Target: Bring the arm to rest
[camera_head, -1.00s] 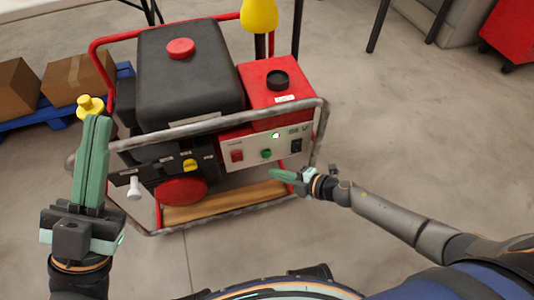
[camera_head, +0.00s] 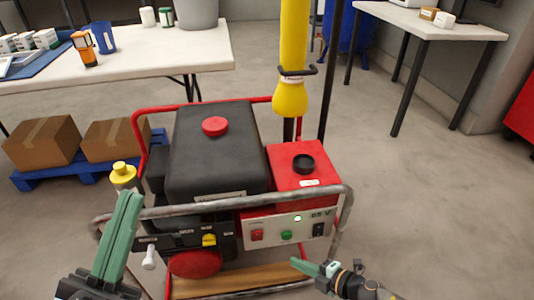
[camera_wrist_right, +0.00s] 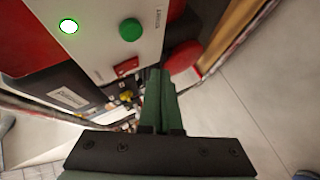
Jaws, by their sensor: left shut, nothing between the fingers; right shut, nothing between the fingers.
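In the right wrist view the shut green fingers (camera_wrist_right: 160,85) point toward the machine's front. The panel carries a red switch (camera_head: 257,235), a green button (camera_head: 286,235) and a lit green lamp (camera_head: 297,218). Neither gripper visibly holds anything.
A metal guard rail (camera_head: 240,204) runs across the machine's front. Cardboard boxes (camera_head: 42,140) on a blue pallet (camera_head: 85,172) are at left. White tables (camera_head: 120,60) stand at the back. The floor at right (camera_head: 440,200) is clear.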

